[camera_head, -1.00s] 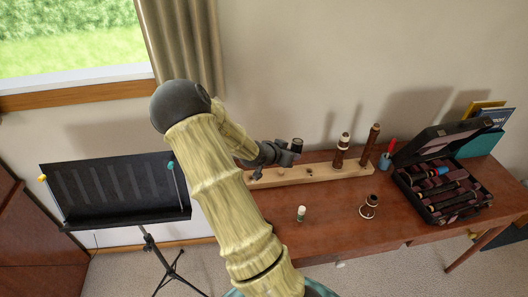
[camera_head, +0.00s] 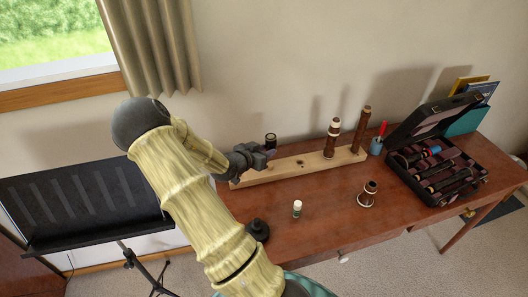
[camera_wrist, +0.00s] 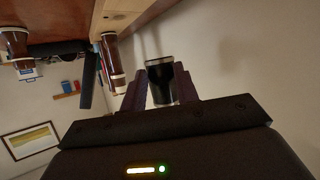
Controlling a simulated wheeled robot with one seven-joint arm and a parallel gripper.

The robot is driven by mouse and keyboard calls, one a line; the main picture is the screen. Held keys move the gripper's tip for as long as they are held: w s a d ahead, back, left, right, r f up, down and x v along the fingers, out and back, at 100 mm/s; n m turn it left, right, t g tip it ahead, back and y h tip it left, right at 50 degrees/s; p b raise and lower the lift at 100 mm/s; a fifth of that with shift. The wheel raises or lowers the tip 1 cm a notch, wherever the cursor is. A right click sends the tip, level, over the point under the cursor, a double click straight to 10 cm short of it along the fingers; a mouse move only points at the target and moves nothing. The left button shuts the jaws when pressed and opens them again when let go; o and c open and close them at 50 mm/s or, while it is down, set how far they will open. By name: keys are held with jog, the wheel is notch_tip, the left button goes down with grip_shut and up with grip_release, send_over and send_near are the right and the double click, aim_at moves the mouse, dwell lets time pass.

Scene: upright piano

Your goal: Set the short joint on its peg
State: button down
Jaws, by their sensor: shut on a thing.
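The short joint (camera_head: 270,141) is a short dark cylinder with a pale ring at its rim. My gripper (camera_head: 262,155) is shut on it and holds it above the left part of the peg board (camera_head: 285,171). In the wrist view the joint (camera_wrist: 160,82) sits between the two fingers. The pale wooden board lies along the back of the desk. A ringed dark-brown joint (camera_head: 332,138) and a taller, slimmer one (camera_head: 362,132) stand at its right end. A dark spot shows midway along the board; I cannot tell whether it is a peg. My arm hides ground near the board's left end.
A brown bell piece (camera_head: 367,195) and a small white bottle (camera_head: 297,209) stand on the desk's front half. A black round object (camera_head: 258,230) is beside my arm. A cup with a red item (camera_head: 377,147) and an open instrument case (camera_head: 398,167) lie right. A music stand (camera_head: 75,205) is left.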

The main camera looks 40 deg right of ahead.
jog(key=shift+f, duration=0.1)
jog(key=b, duration=0.5)
send_over(263, 175)
jog(key=shift+m, duration=0.3)
jog(key=shift+d+f, duration=0.2)
jog(key=shift+f, duration=2.65)
jog(key=shift+a+f+b, duration=0.1)
jog(key=shift+f+b, duration=0.65)
jog(key=shift+f, duration=0.7)
dwell(1.6)
jog(key=c, duration=1)
grip_release()
